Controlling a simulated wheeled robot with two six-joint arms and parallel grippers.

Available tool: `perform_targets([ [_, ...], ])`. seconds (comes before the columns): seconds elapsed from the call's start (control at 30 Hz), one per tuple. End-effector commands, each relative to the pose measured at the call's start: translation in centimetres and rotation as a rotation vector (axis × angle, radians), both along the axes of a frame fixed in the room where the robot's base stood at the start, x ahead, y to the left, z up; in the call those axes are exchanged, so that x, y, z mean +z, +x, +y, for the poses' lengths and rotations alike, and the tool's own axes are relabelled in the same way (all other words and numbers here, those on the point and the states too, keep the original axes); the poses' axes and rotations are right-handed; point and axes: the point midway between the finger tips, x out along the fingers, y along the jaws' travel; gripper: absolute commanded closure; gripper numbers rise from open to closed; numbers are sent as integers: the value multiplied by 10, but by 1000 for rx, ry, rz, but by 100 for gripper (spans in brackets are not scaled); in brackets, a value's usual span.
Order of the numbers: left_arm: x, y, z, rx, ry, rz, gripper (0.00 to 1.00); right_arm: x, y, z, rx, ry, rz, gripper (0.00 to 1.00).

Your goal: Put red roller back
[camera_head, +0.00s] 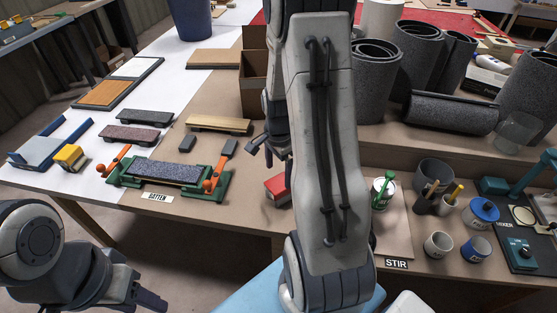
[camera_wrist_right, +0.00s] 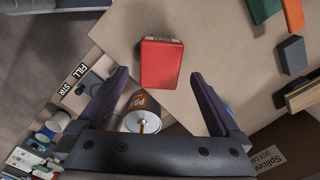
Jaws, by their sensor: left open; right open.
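I see no clear red roller shape. A red box-like thing (camera_head: 277,188) lies on the brown bench near its front edge, partly hidden behind my right arm. In the right wrist view the red thing (camera_wrist_right: 161,64) lies flat, with a pale lettered strip along one end. My right gripper (camera_head: 262,150) is open and empty above the bench, behind the red thing in the head view. In its wrist view the right gripper (camera_wrist_right: 160,82) has its fingers spread to either side of the red thing, apart from it. My left gripper (camera_head: 132,290) hangs open and empty at the lower left, off the bench.
A green clamp frame (camera_head: 215,184) with orange handles stands left of the red thing. A labelled can (camera_wrist_right: 140,112) shows between the right fingers. A stir board with a can (camera_head: 383,192), several cups and grey rolls (camera_head: 450,113) fill the right side.

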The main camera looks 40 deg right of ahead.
Motion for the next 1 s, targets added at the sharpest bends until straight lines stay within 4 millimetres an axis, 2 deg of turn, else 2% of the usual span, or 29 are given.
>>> perform_targets([
  [0.03,0,0,0,0,0,0,50,11,1,-1,0,-2,-6,0],
  [0.2,1,0,0,0,0,0,50,35,1,0,0,-1,-3,0],
  [0.47,1,0,0,0,0,0,50,44,0,0,1,0,0,0],
  [0.57,1,0,0,0,0,0,50,47,3,10,48,0,-3,0],
  [0.67,1,0,0,0,0,0,50,59,8,44,220,0,-11,0],
  [0.77,1,0,0,0,0,0,50,79,6,103,526,3,-24,0],
  [0.8,1,0,0,0,0,0,50,87,1,130,673,5,-28,0],
  [0.87,1,0,0,0,0,0,50,98,-12,168,902,8,-37,0],
  [0.9,1,0,0,0,0,0,50,105,-23,192,1052,10,-44,0],
  [1.0,1,0,0,0,0,0,50,119,-59,242,1424,19,-59,0],
])
